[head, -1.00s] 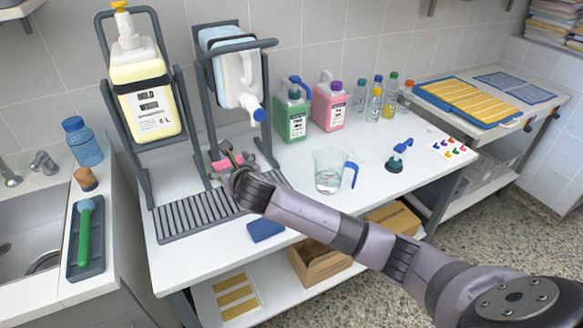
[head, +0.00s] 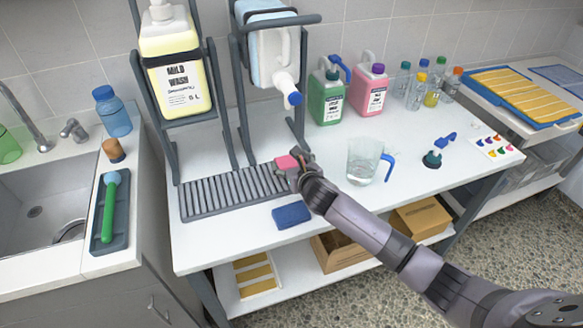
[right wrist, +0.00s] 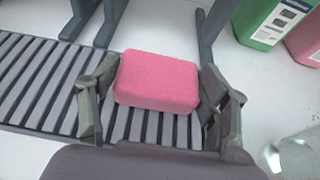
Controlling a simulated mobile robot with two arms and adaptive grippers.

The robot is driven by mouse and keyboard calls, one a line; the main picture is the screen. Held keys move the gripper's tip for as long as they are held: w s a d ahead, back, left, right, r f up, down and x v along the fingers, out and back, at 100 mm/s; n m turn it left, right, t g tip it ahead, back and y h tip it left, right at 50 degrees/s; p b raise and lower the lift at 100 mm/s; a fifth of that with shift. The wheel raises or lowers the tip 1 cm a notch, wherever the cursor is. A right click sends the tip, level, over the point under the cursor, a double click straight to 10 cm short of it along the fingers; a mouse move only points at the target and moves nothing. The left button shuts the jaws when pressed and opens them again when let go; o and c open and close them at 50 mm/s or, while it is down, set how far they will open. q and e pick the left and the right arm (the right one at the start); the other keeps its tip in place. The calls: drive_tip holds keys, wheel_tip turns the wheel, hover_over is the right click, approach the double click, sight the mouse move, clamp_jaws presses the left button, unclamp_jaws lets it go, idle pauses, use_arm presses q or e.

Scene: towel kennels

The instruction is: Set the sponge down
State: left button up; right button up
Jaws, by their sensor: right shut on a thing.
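The pink sponge (right wrist: 157,80) sits between the fingers of my right gripper (right wrist: 155,100) in the right wrist view, over the grey slatted drip tray (right wrist: 30,85). In the head view, the right gripper (head: 297,165) is shut on the sponge (head: 287,162) at the right end of the drip tray (head: 215,196). Part of the sponge is hidden by the gripper there. Whether the sponge touches the slats is hard to tell. A blue sponge (head: 291,215) lies on the white table in front of the tray. My left gripper is not in view.
A glass beaker (head: 362,162) stands close to the right of the gripper. A dispenser jug (head: 272,55) on a stand rises behind, its spout above the tray. Green (head: 327,95) and pink bottles stand farther back.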

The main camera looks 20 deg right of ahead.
drive_tip(key=shift+a+f, duration=0.1)
drive_tip(key=shift+f, duration=0.65)
drive_tip(key=shift+f, duration=0.15)
drive_tip(key=o, duration=0.7)
drive_tip(key=shift+s+r, duration=0.1)
drive_tip(key=shift+r, duration=0.1)
drive_tip(key=v, duration=1.2)
drive_tip(key=shift+p, duration=0.3)
